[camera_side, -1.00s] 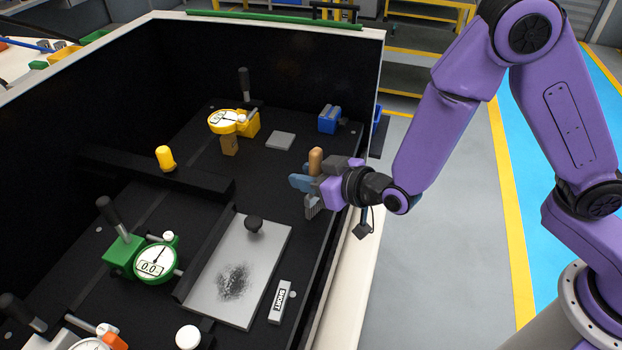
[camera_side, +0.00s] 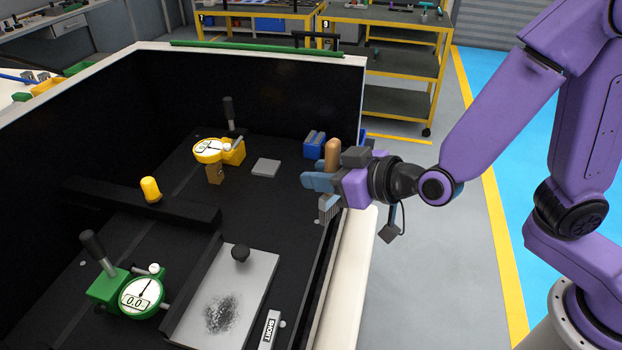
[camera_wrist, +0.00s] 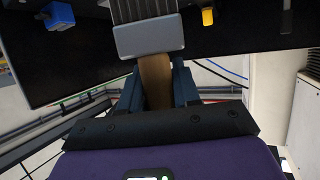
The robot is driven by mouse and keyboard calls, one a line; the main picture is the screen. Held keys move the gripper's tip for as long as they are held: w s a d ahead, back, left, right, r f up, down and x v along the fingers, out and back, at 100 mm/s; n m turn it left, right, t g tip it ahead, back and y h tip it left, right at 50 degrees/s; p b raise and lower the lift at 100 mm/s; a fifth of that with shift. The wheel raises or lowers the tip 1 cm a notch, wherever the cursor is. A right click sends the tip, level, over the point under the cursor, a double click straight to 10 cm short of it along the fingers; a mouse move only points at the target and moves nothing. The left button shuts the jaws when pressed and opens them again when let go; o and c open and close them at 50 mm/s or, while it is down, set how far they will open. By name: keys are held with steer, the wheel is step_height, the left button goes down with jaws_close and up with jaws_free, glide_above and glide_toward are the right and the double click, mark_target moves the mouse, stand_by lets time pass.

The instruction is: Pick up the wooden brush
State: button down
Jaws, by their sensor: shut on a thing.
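The wooden brush (camera_side: 332,153) has a tan wooden handle and a grey head with bristles. My gripper (camera_side: 320,181) is shut on the handle, with blue fingers on either side of it. In the side view the handle end points up and the bristle head (camera_side: 328,208) hangs below the fingers, near the right edge of the black work surface. In the wrist view the handle (camera_wrist: 154,80) lies between the two fingers and the grey head (camera_wrist: 148,36) is beyond them. The fingers hide the middle of the handle in the side view.
A grey plate (camera_side: 255,272) with a dark knob and a black smudge lies on the black surface. A green dial gauge (camera_side: 110,287), a yellow dial gauge (camera_side: 235,155) and a blue block (camera_side: 314,145) stand around. A pale wall edge (camera_side: 345,270) runs at right.

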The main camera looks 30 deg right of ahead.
steer(key=d+v, duration=0.1)
steer(key=v, duration=0.8)
steer(key=shift+w+d+r, duration=0.15)
steer(key=shift+w+r, duration=0.05)
steer(key=shift+w, duration=0.2)
steer(key=c, duration=1.7)
jaws_free()
steer(key=shift+c, duration=0.8)
steer(key=shift+r, duration=0.1)
